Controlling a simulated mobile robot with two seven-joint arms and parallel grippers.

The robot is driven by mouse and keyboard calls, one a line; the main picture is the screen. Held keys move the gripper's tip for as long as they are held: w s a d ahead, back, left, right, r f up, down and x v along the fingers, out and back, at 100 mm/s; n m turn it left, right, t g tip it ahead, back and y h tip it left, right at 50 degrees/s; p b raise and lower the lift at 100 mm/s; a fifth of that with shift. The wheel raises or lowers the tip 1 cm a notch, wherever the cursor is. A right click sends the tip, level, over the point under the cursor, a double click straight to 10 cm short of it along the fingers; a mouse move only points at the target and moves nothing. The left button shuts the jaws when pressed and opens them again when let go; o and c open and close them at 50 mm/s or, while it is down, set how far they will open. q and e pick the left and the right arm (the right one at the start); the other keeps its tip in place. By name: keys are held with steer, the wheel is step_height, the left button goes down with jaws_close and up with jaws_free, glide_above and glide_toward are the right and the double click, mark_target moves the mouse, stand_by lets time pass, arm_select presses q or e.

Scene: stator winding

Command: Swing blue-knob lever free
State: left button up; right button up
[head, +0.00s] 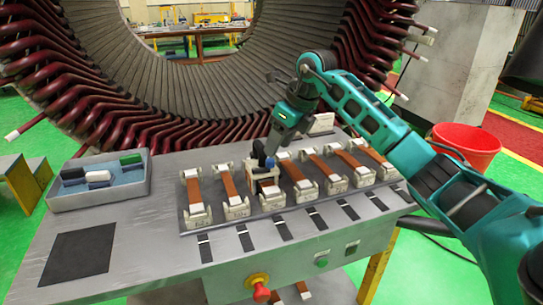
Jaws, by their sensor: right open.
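The blue-knob lever (268,163) stands on a pale clamp (265,183) in the row of clamped brown strips on the bench. Its blue knob shows low beside a dark upright part. My right gripper (271,147) comes down from above right, with its fingertips just over and beside the knob. The jaws are open; whether a finger touches the lever cannot be told at this size. The fingers partly hide the clamp's top. My left gripper is not in view.
More clamped strips (318,172) stand close on both sides. A grey tray (100,192) with small blocks and a black mat (80,254) lie at left. The big stator (110,75) rises behind the bench. A red emergency button (259,288) is on the front. A red bucket (468,145) stands at right.

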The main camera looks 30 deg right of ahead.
mark_target(270, 160)
steer(key=x, duration=0.5)
jaws_close()
stand_by(0.4)
